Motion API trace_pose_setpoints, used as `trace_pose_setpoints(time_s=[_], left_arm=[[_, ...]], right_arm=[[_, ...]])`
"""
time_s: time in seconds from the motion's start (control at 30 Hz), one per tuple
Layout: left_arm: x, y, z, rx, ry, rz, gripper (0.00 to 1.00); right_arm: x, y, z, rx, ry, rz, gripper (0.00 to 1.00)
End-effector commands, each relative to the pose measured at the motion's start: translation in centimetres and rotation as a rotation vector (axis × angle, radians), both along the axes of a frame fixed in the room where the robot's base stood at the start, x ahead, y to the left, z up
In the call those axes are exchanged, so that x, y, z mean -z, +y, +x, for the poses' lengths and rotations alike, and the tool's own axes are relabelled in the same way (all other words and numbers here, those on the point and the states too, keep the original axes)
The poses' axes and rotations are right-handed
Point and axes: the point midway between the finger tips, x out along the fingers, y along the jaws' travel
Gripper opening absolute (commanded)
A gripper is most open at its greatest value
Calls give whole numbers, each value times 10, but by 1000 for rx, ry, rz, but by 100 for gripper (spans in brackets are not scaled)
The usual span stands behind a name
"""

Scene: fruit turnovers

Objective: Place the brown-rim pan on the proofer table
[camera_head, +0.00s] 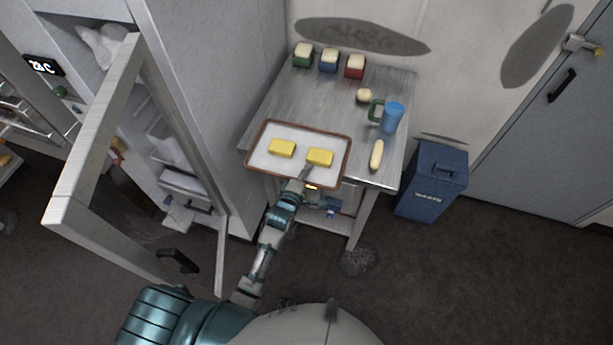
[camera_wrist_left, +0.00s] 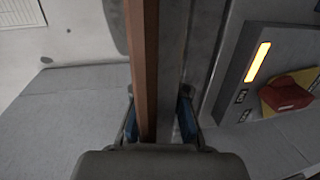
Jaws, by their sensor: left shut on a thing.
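The brown-rim pan (camera_head: 258,165) is a white tray with a brown edge, carrying two yellow blocks (camera_head: 281,148). It is at the front left of the grey metal table (camera_head: 285,97), its front part reaching past the table's edge. I cannot tell whether it touches the tabletop. My left gripper (camera_head: 304,174) is shut on the pan's front rim. In the left wrist view the brown rim (camera_wrist_left: 149,75) runs between the two fingers (camera_wrist_left: 160,115). My right gripper is in neither view.
Green, blue and red containers (camera_head: 329,61) line the table's back. A round pale piece (camera_head: 364,96), a blue jug (camera_head: 392,117) and a long pale roll (camera_head: 376,155) are on its right. A blue bin (camera_head: 433,181) stands at right. An open cabinet door (camera_head: 95,130) is at left.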

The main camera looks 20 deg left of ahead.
Motion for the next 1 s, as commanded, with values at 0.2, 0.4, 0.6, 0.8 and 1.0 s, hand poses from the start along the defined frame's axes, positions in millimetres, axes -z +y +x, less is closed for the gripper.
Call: trace_pose_setpoints(time_s=[0.2, 0.4, 0.6, 0.8, 1.0], left_arm=[[25, 2, 2, 0, -1, 1, 0], [34, 3, 2, 1, -6, -1, 0], [36, 2, 1, 0, 0, 0, 20], [36, 1, 1, 1, 0, -1, 36], [36, 2, 0, 1, 1, -1, 36]], right_arm=[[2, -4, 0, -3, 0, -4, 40], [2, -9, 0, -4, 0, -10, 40], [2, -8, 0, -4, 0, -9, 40], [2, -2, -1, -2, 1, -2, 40], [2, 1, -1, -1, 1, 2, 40]])
